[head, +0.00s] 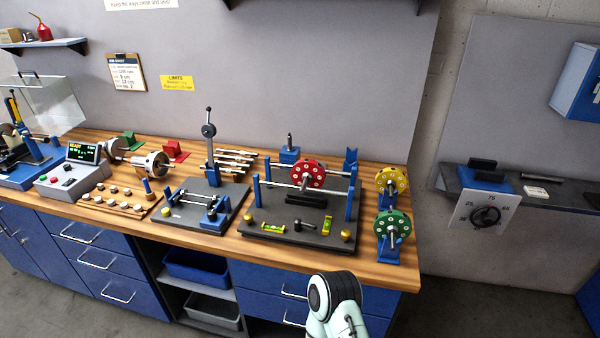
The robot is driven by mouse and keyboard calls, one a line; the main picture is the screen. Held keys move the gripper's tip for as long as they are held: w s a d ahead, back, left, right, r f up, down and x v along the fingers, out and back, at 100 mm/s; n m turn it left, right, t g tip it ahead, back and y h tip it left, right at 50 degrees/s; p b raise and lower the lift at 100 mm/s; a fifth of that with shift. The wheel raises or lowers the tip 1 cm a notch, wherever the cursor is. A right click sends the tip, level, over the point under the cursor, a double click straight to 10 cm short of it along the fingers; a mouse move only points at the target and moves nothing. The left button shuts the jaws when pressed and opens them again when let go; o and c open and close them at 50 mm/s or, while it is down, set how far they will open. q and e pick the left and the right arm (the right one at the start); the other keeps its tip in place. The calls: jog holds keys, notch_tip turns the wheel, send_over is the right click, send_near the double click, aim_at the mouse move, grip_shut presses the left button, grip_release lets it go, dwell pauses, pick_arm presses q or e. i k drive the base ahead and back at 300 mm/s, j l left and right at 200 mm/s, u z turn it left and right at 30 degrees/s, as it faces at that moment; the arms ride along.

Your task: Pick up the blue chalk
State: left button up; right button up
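Part of one of my arms shows at the bottom, right of centre, in front of the bench drawers. No fingers of either gripper are visible.
The wooden tray (112,207) holds several small metal weights. A grey control box (75,178) stands left of it, and a dark-based fixture (178,214) stands right. A larger balancing stand (290,236) carries a red rotor (307,173). The bench's front strip is mostly clear.

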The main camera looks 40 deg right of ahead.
aim_at(145, 181)
jog(key=i+j+z, duration=0.35)
jog(key=i, duration=0.5)
jog(key=i+j+z, duration=0.35)
jog(key=i+j, duration=0.4)
jog(key=k+j+u, duration=0.15)
jog(key=u, duration=0.15)
jog(key=k+j+u, duration=0.1)
jog(key=u, duration=0.2)
jog(key=j, duration=0.1)
